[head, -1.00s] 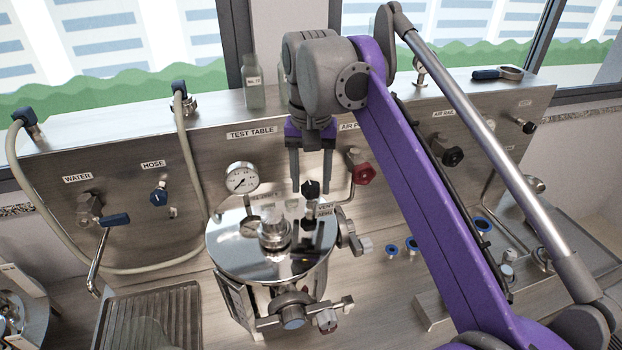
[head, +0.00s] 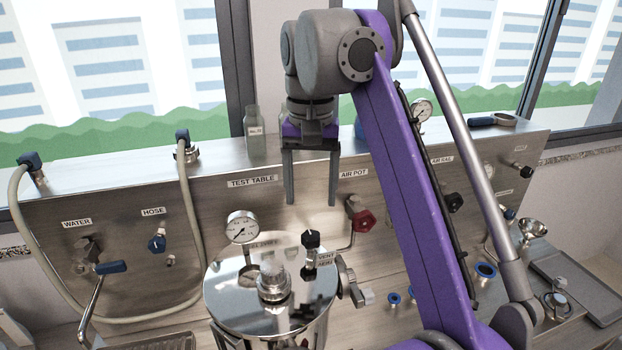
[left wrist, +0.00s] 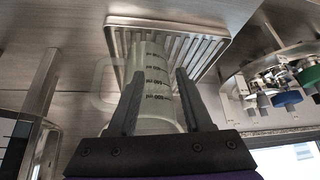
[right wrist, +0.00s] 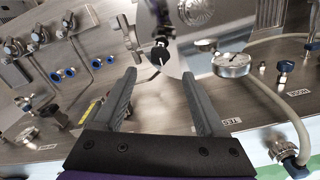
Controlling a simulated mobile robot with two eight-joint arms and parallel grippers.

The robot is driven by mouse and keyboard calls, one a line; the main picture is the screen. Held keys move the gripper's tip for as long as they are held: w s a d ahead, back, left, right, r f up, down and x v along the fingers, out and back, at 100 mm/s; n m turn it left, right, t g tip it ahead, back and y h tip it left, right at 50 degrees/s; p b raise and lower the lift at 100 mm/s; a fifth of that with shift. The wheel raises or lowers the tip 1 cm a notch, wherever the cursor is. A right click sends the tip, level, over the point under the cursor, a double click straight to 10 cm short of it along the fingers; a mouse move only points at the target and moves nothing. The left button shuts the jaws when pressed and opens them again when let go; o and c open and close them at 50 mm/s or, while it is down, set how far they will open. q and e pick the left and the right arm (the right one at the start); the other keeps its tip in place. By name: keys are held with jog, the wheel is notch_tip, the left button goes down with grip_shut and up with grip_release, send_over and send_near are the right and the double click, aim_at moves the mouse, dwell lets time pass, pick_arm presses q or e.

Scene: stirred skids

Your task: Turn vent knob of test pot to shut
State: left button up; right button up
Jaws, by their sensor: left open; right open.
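The test pot (head: 228,312) stands in front of the panel, with a shiny lid, a gauge and a steel centre cap. Its black vent knob (head: 311,240) stands upright at the back right of the lid, by the VENT label (head: 325,258). A white mark shows on the knob (right wrist: 160,54) in the right wrist view. My right gripper (head: 311,202) is open, fingers down, above the knob and apart from it. My left gripper (left wrist: 160,75) is open and out of the head view. A clear graduated beaker (left wrist: 157,85) shows between its fingers; I cannot tell whether they touch it.
The gauge (head: 242,228) stands left of the knob. A red AIR POT valve (head: 362,219) on the panel is close on the right. A bottle (head: 254,132) stands on the ledge behind. A grated drain (left wrist: 190,45) lies beyond the left gripper.

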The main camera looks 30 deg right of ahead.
jog(key=shift+r, duration=1.1)
